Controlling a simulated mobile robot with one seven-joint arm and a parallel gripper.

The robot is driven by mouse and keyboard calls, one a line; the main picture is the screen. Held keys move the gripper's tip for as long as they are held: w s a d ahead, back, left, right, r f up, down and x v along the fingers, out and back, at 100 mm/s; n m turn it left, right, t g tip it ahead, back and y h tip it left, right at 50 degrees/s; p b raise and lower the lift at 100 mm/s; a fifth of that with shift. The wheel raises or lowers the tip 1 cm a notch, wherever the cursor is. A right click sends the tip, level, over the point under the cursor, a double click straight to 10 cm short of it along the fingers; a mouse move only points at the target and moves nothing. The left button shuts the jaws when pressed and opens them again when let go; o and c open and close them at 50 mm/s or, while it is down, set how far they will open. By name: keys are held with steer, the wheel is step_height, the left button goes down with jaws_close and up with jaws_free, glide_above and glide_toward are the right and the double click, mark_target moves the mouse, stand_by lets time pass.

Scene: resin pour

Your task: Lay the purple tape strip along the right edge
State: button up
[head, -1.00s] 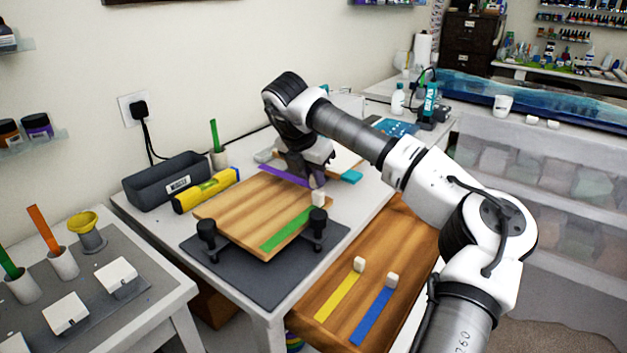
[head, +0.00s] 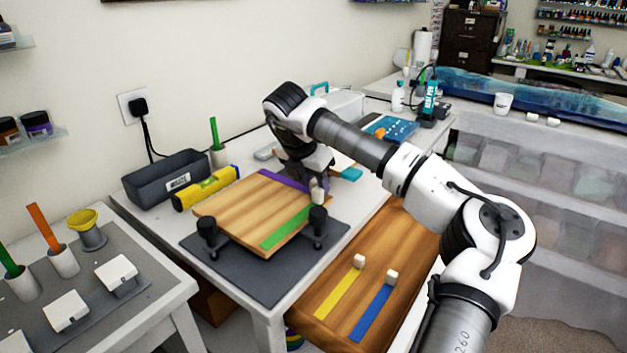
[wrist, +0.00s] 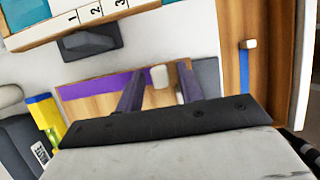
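The wooden board (head: 235,207) stands on dark supports on a grey mat. The purple strip (head: 284,181) lies along the board's far-right edge, and along the top edge of the board in the wrist view (wrist: 100,84). Its white end tab (wrist: 160,77) sits between my two fingers, with a visible gap on each side. My gripper (wrist: 160,72) is open around the tab, low over the board's right corner. A green strip (head: 287,228) lies along the near-right edge. In the head view my gripper hides part of the purple strip's end.
A yellow level (head: 207,188) and a grey bin (head: 165,178) are at left. Yellow (head: 339,295) and blue (head: 372,313) strips with white tabs lie on a wooden surface at right.

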steer(key=b+v, duration=0.1)
steer(key=v, duration=1.1)
steer(key=shift+r+b, duration=0.2)
steer(key=shift+b, duration=0.2)
